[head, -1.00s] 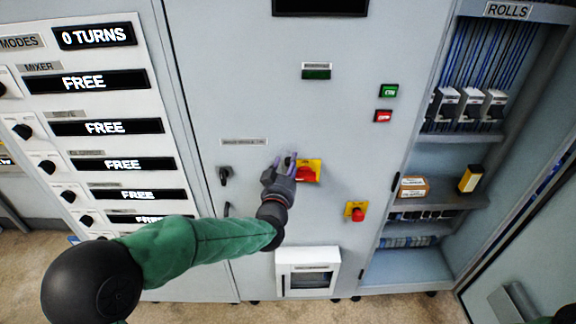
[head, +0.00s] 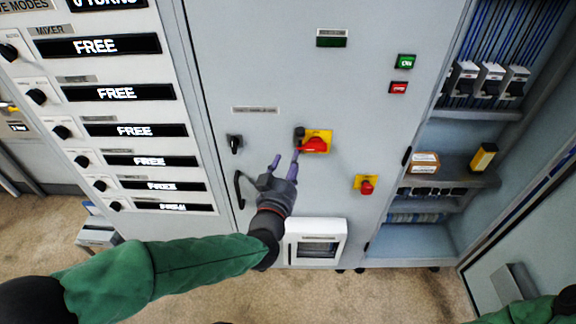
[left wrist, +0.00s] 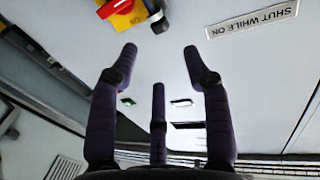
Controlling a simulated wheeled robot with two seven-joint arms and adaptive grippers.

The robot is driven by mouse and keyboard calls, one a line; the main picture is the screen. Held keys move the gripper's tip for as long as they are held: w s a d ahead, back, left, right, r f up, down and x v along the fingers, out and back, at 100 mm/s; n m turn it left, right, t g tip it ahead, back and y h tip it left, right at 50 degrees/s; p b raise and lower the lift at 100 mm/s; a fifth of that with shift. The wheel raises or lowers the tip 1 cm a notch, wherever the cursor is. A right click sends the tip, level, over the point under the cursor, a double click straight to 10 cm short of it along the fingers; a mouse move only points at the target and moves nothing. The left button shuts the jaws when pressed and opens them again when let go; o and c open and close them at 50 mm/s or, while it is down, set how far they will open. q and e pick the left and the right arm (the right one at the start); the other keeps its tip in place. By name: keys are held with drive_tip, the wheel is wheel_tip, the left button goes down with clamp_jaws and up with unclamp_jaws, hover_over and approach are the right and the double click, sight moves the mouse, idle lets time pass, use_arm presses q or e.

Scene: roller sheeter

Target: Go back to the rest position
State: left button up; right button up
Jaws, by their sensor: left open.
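My left gripper (head: 284,163) is open and empty in front of the grey cabinet door (head: 270,80). Its purple fingers stand apart in the left wrist view (left wrist: 160,70). It is just below and left of the red rotary handle on a yellow plate (head: 315,144), which also shows at the top of the left wrist view (left wrist: 115,8). A gap seems to separate the fingers from the handle. My left arm reaches in from the lower left. Of my right arm, only a green sleeve (head: 515,312) shows at the lower right; its gripper is out of view.
A column of dark displays reading FREE (head: 115,93) with knobs stands at the left. A second red knob on yellow (head: 366,186), a white framed box (head: 316,243) and a door handle (head: 239,190) are nearby. Open shelves hold a cardboard box (head: 424,163) at the right.

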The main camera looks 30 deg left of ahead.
use_arm(q)
drive_tip(key=shift+s, duration=0.2)
drive_tip(key=shift+d, duration=0.1)
idle(0.4)
drive_tip(key=w+d+f+m+g+h, duration=0.1)
drive_tip(key=d+f+g+h, duration=0.3)
drive_tip(key=f, duration=0.9)
drive_tip(key=w+d+f+m+g+h, duration=0.15)
drive_tip(key=d+f+g, duration=0.3)
drive_tip(key=f, duration=0.75)
drive_tip(key=s+d+f+g+h, duration=0.1)
drive_tip(key=s+d+f+g, duration=0.1)
drive_tip(key=s+f, duration=0.3)
drive_tip(key=s+d+f+g+h, duration=0.2)
drive_tip(key=s+d+f, duration=0.3)
drive_tip(key=f, duration=0.4)
drive_tip(key=s+d+f+n+g+h, duration=0.1)
drive_tip(key=s+d+f+g, duration=0.3)
drive_tip(key=s+f, duration=0.2)
drive_tip(key=shift+f, duration=0.4)
drive_tip(key=shift+a, duration=0.1)
